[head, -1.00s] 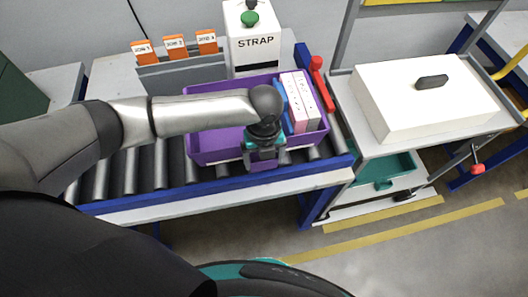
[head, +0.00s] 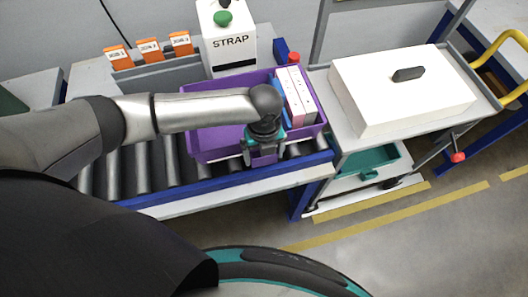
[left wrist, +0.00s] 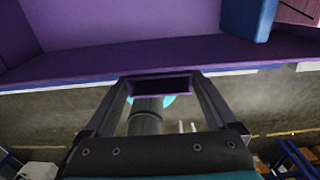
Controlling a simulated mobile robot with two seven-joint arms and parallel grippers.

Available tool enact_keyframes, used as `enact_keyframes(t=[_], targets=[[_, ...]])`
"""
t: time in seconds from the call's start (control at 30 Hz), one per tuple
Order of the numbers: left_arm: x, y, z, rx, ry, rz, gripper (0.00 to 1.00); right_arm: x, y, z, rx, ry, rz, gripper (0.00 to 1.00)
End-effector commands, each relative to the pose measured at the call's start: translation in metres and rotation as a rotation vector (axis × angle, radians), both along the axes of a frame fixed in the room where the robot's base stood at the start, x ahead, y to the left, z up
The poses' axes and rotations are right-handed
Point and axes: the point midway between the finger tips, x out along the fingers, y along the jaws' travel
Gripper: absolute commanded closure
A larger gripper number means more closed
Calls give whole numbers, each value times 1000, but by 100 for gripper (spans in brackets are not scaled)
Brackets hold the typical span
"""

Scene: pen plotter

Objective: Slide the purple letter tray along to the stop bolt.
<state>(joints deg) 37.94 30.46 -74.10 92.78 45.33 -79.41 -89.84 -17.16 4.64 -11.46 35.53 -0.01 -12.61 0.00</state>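The purple letter tray (head: 212,146) sits on the roller conveyor, with blue, pink and white folders standing at its right end. My left gripper (head: 264,158) is at the tray's near wall. In the left wrist view its fingers (left wrist: 161,88) close on either side of a purple block at the rim of the tray (left wrist: 120,58). My right gripper is not in view.
A white STRAP machine (head: 230,28) with a green button stands behind the conveyor (head: 123,170). Orange labelled cards (head: 149,50) stand to its left. A grey trolley with a large white box (head: 385,95) adjoins the conveyor's right end. Bare rollers lie left of the tray.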

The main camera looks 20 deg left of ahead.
Motion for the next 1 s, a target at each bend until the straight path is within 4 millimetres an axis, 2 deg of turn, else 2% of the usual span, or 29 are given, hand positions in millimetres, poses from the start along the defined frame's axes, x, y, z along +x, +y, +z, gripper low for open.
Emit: enact_keyframes(t=[0.3,0.47,0.57,0.8,1.0], targets=[[0,0,1,0,1,0,0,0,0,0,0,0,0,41],[0,0,15,-1,0,0,0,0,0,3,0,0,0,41],[0,0,35,-1,-2,-3,0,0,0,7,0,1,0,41],[1,0,94,-1,-4,-2,0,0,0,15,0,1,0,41],[0,0,132,0,-4,-2,0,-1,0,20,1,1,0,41]])
